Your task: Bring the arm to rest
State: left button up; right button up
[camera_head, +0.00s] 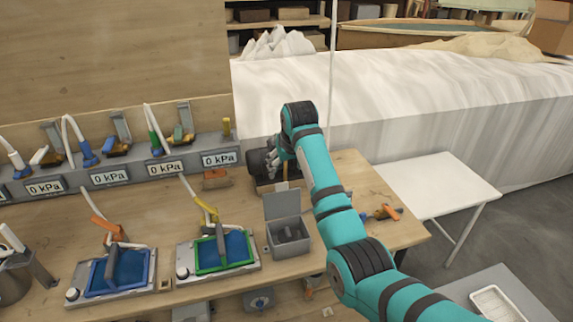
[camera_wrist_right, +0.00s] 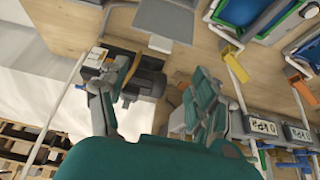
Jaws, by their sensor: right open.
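My right arm, teal with dark bands, reaches in from the lower right of the head view over the workbench (camera_head: 355,180). Its gripper (camera_head: 277,155) is over the back of the bench, near a dark machine (camera_head: 259,166). In the right wrist view the two fingers of the gripper (camera_wrist_right: 155,92) stand wide apart with nothing held between them. The dark machine (camera_wrist_right: 150,84) shows behind the gap between the fingers; I cannot tell how far below them it is. My left gripper is in neither view.
A grey box with its lid raised (camera_head: 288,236) stands near the bench front. A green-framed tray (camera_head: 222,252) and a blue-framed tray (camera_head: 115,272) lie left of it. Several 0 kPa displays (camera_head: 166,168) line the back. A white side table (camera_head: 438,180) is clear.

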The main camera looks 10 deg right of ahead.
jog(key=shift+s+r, duration=0.15)
jog(key=shift+r, duration=0.1)
